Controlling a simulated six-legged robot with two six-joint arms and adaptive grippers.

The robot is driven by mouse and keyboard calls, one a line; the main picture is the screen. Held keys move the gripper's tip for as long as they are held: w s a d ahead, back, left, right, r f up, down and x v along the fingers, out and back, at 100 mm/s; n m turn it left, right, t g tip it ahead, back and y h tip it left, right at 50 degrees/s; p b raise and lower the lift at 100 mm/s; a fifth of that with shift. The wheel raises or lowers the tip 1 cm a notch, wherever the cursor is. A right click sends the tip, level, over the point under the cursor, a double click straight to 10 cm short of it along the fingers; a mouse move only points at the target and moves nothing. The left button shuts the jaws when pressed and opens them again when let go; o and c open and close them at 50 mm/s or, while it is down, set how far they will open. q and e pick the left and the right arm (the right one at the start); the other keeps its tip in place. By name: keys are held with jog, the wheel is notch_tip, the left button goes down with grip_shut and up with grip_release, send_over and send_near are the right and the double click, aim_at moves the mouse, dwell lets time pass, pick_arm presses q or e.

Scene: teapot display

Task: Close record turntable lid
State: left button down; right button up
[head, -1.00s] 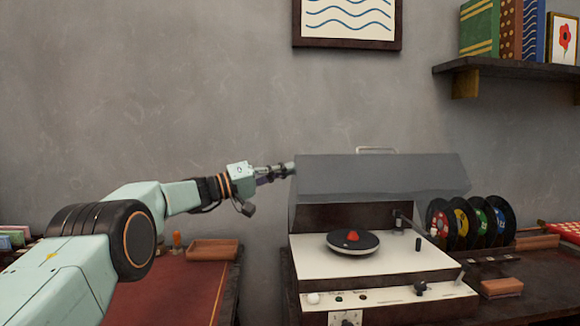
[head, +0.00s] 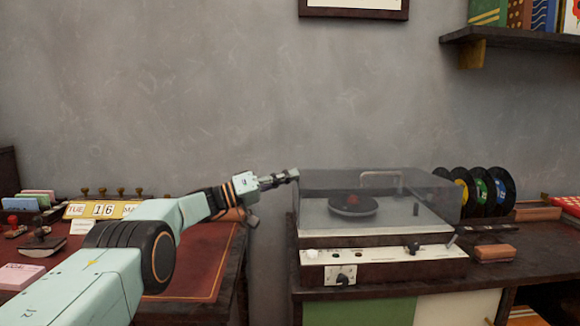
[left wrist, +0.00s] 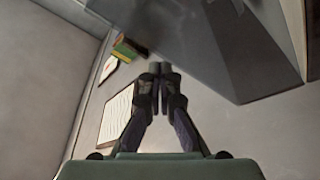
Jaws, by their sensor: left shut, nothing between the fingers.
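The record turntable (head: 384,257) stands on the cabinet right of centre in the head view. I cannot tell whether the lid's lower edge is fully flush with the base. My left gripper (head: 292,176) is shut and empty, its tips at the lid's upper left corner; contact is unclear. In the left wrist view the shut fingers (left wrist: 160,70) point toward a grey translucent panel (left wrist: 215,40), apparently the lid. My right gripper is out of view.
Several coloured records (head: 487,190) stand upright right of the turntable, near a small brown box (head: 494,253). A red-topped desk (head: 195,262) with a calendar (head: 103,210) and stamps lies left. A shelf (head: 510,33) hangs upper right.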

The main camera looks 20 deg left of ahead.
pick_arm(q)
jog(key=shift+s+d+f, duration=0.1)
jog(key=shift+f, duration=1.25)
jog(key=shift+d+b, duration=0.1)
jog(key=shift+b, duration=0.2)
notch_tip(320, 180, up, 5)
jog(key=s+a+f, duration=0.3)
jog(key=a, duration=0.6)
jog(key=shift+s, duration=0.25)
jog(key=shift+f, duration=0.1)
